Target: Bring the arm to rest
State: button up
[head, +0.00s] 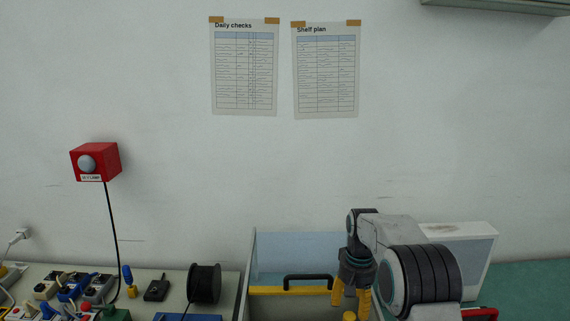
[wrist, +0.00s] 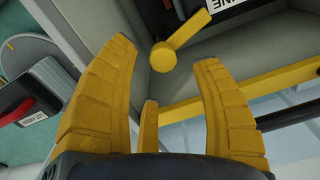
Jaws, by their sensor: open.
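My arm reaches in from the right in the head view, bent down at the wrist. My gripper (head: 351,297) has yellow fingers pointing down, over a bin-like box with a clear back panel (head: 300,245). The yellow knob top (head: 350,316) also shows at the bottom edge of the head view.
A yellow bar (head: 290,290) with a black handle (head: 307,279) crosses the box beside my gripper. A white case (head: 470,245) stands behind my arm. A black spool (head: 204,284) and several connectors stand on the left bench. A red box (head: 95,162) hangs on the wall.

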jog(key=s+r+n, duration=0.1)
jog(key=s+r, duration=0.2)
jog(key=s, duration=1.1)
jog(key=s+r+n, duration=0.1)
jog(key=s+r, duration=0.1)
jog(key=s, duration=1.3)
jog(key=s+r+t, duration=0.4)
jog(key=r, duration=0.3)
jog(key=shift+s+t, duration=0.2)
jog(key=shift+t, duration=0.1)
jog(key=shift+r, duration=0.1)
jog(key=shift+c, duration=0.4)
